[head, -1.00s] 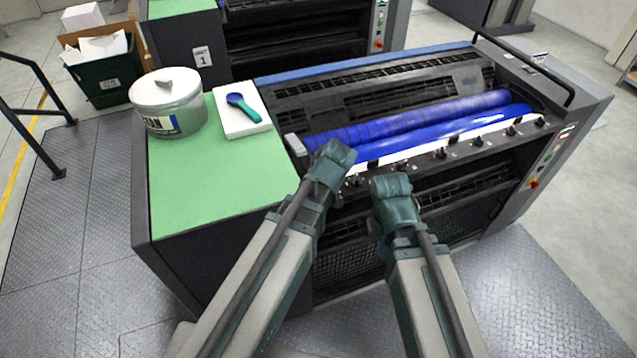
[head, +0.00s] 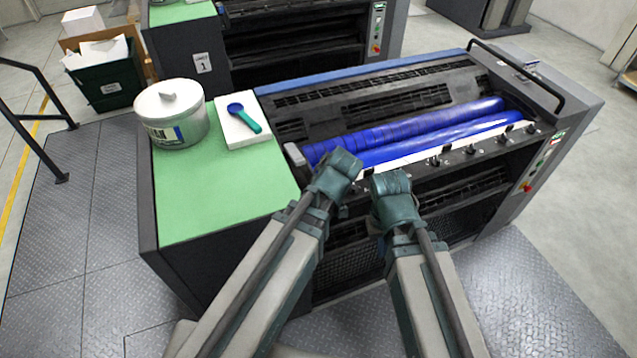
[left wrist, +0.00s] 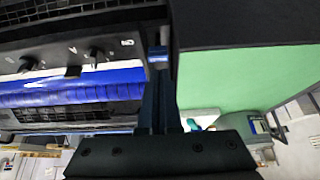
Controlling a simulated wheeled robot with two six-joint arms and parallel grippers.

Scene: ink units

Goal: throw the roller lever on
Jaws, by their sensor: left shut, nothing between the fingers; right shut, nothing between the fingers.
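The ink unit (head: 205,228) stands in front of me with its blue-inked rollers (head: 430,130) exposed. A small light grey block (head: 294,154) sits at the rollers' left end; I cannot tell if it is the roller lever. My left gripper (head: 338,165) is at the front edge near the rollers' left part. In the left wrist view its fingers (left wrist: 158,95) are shut and empty, close to the unit's dark edge. My right gripper (head: 390,186) is just to the right, in front of the unit's front rail, shut and empty. The wrists hide part of the front edge.
A lidded ink tin (head: 172,115) and a white pad (head: 240,127) with a blue-green spatula (head: 245,117) are on the green top (head: 215,190). Several dark knobs line the front rail. Red and green buttons (head: 535,170) are at the right. A railing (head: 35,145) stands left.

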